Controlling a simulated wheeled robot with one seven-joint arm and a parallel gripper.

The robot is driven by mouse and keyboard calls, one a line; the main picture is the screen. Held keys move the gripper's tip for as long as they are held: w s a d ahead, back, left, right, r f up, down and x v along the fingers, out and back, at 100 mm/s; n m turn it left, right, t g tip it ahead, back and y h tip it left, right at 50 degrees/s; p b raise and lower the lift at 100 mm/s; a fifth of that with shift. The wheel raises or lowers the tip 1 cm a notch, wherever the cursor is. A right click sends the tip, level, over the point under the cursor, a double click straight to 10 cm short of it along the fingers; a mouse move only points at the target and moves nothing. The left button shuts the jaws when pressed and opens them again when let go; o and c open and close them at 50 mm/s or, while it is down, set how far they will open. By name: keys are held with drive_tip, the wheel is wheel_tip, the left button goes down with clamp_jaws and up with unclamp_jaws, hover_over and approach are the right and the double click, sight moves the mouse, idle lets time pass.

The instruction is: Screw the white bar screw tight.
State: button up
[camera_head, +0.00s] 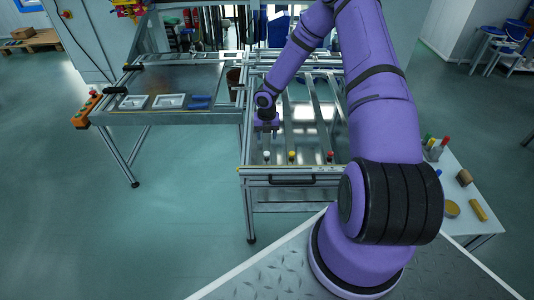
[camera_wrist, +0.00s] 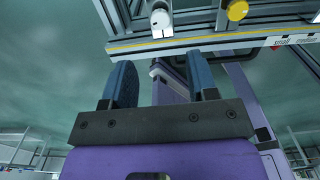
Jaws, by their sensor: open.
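The white bar screw (camera_head: 266,155) stands at the left of a row on the front rail of the panel fixture. It also shows at the top of the wrist view (camera_wrist: 160,18), beyond and between my fingers. My gripper (camera_head: 265,133) is just behind it in the head view, fingers pointing down. In the wrist view its two blue fingers (camera_wrist: 160,63) are spread apart with nothing between them. The gripper is apart from the screw.
A yellow-topped screw (camera_head: 291,156) and a red-topped one (camera_head: 329,156) stand to the right on the same rail. A black handle (camera_head: 291,181) is on the fixture's front. Left is a table with white trays (camera_head: 169,101); right, a small white table (camera_head: 462,190) holding loose items.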

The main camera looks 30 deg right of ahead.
sight(267, 153)
wheel_tip(267, 153, down, 10)
drive_tip(key=shift+r, duration=0.15)
drive_tip(key=shift+c, duration=0.2)
drive_tip(key=c, duration=0.9)
